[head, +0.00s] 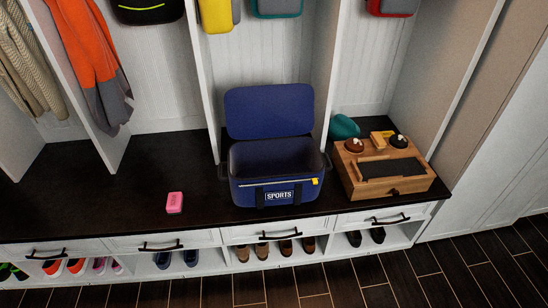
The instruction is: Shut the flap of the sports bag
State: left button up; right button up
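The sports bag (278,192) is a dark blue box-shaped bag with a "SPORTS" label, a yellow zip pull and dark side handles. It stands on the dark bench top, at the middle of the head view. Its flap (269,110) is open and stands up at the back, leaning against the locker wall. The bag's inside looks dark and empty from here. Neither of my grippers shows in the head view.
A pink box (175,202) lies on the bench top (105,185) left of the bag. A wooden box (385,172) with brushes and a black pad stands close on the right, a teal item (343,127) behind it. Vertical dividers flank the bag. Shoes fill cubbies below.

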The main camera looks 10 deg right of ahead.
aim_at(265, 111)
jog(key=i+l+u, duration=0.1)
jog(key=i+u, duration=0.15)
jog(key=i, duration=0.3)
jog(key=i+l+u, duration=0.25)
jog(key=i, duration=0.3)
